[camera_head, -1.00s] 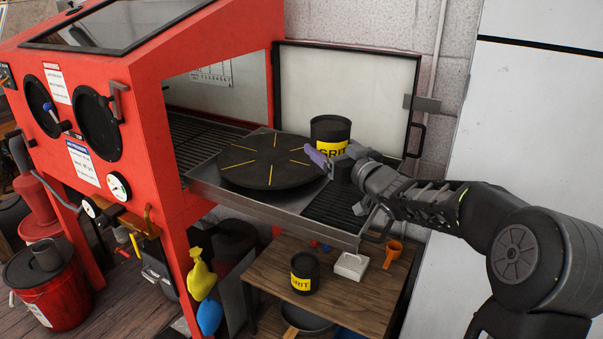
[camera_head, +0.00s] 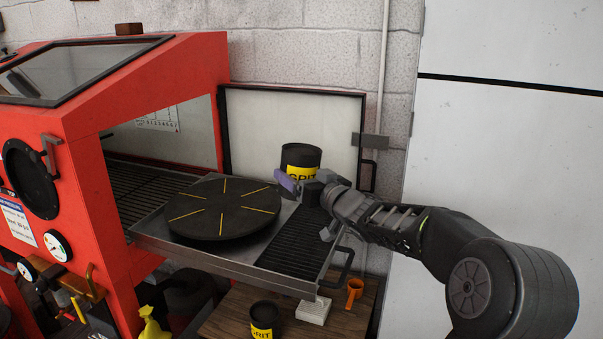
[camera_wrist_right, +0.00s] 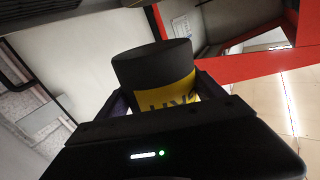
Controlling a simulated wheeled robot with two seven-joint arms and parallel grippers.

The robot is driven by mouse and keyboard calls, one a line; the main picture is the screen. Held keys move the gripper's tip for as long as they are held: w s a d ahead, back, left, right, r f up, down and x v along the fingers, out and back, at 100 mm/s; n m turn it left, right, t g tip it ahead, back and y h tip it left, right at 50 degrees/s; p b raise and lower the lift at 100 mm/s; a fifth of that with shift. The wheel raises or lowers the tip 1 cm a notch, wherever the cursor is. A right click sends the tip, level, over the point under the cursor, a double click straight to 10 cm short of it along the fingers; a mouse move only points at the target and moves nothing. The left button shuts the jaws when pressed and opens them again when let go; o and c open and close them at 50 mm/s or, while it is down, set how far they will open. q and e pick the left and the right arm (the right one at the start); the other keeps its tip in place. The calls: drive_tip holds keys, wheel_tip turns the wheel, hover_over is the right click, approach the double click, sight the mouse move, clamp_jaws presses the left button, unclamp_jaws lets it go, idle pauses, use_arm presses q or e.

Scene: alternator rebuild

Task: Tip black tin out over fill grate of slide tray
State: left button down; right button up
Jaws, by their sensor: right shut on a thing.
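The tin also shows between the fingers in the right wrist view (camera_wrist_right: 150,72). The slide tray (camera_head: 252,277) is pulled out of the red cabinet. Its slatted fill grate (camera_head: 291,255) lies to the right of a round black turntable (camera_head: 222,208) with yellow lines. My left gripper is not in view.
The red blast cabinet (camera_head: 112,205) stands at left, its side door (camera_head: 288,118) open behind the tray. A second GRIT tin (camera_head: 264,318), a white block (camera_head: 313,309) and an orange scoop (camera_head: 355,291) sit on a wooden table (camera_head: 222,322) below the tray.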

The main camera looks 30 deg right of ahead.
drive_tip(key=a+m, duration=0.1)
drive_tip(key=m, duration=0.1)
drive_tip(key=shift+a+m+p, duration=0.2)
drive_tip(key=shift+m+p, duration=0.1)
drive_tip(key=shift+m, duration=0.1)
drive_tip(key=m, duration=0.1)
drive_tip(key=a+m+p, duration=0.1)
drive_tip(key=m, duration=0.1)
drive_tip(key=a+m+p, duration=0.1)
drive_tip(key=m, duration=0.1)
drive_tip(key=shift+f, duration=0.4)
drive_tip(key=m+p, duration=0.2)
drive_tip(key=m, duration=0.1)
drive_tip(key=f+m+p, duration=0.1)
drive_tip(key=m+p, duration=0.2)
drive_tip(key=m, duration=0.1)
drive_tip(key=shift+f, duration=0.2)
drive_tip(key=d+m+p, duration=0.1)
drive_tip(key=m+p, duration=0.1)
drive_tip(key=d+m+p, duration=0.1)
drive_tip(key=m+p, duration=0.2)
drive_tip(key=shift+d+p, duration=0.2)
drive_tip(key=shift+p, duration=0.15)
drive_tip(key=shift+d+f+m+p, duration=0.15)
drive_tip(key=shift+d+m+p, duration=0.35)
drive_tip(key=shift+m+p, duration=0.45)
drive_tip(key=shift+f, duration=0.1)
